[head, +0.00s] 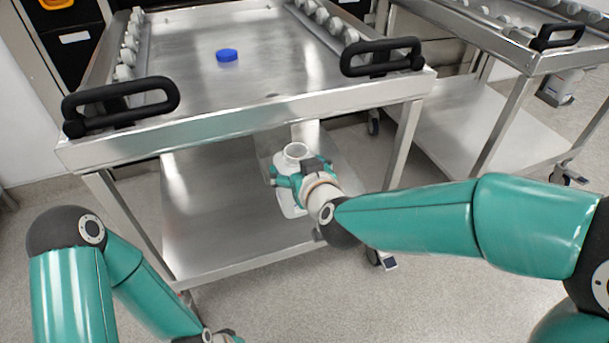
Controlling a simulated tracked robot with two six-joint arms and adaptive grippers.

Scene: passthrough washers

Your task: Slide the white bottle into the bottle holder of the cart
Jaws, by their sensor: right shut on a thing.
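The white bottle (292,158) is upright with its round open neck showing, just below the front edge of the cart (250,122). My right gripper (300,173) is shut on the bottle around its upper body and hides part of it. A metal bracket (305,132), which looks like part of the bottle holder, hangs under the cart's front edge right behind the bottle. I cannot tell whether the bottle is inside the holder or in front of it.
A blue cap (227,55) lies on the cart top. Black handles (120,104) and (382,56) stick out at the cart's front corners. The lower shelf (225,215) is bare at left. A second cart (460,110) stands at right.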

